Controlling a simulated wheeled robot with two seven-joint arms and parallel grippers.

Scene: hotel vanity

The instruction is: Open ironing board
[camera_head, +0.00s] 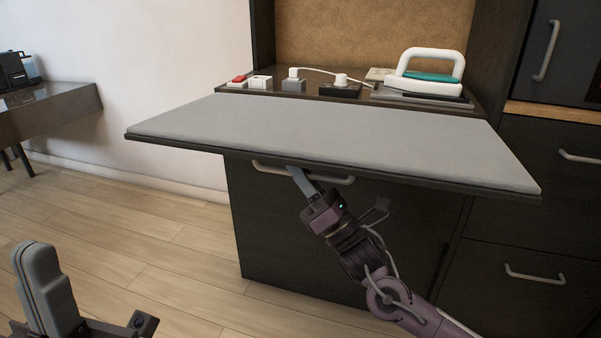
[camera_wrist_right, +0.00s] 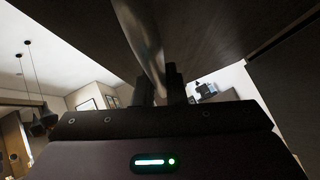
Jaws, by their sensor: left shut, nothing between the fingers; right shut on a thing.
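The ironing board (camera_head: 330,135) is a flat grey padded panel that extends out level from the front of the dark cabinet. A pale metal bar handle (camera_head: 335,180) shows just under its front edge. My right gripper (camera_head: 297,174) reaches up from below and is shut on this handle. In the right wrist view the handle (camera_wrist_right: 143,40) runs down to the fingers of the right gripper (camera_wrist_right: 159,85), under a dark panel. The board hides part of the handle. My left gripper (camera_head: 45,285) is shut and empty at the lower left, away from the board.
A white and teal iron (camera_head: 425,75) rests on the cabinet top behind the board. A red-topped switch (camera_head: 238,80) and several plugs and sockets stand beside it. Dark drawers (camera_head: 540,240) are at the right. The wooden floor (camera_head: 150,240) at the left is clear.

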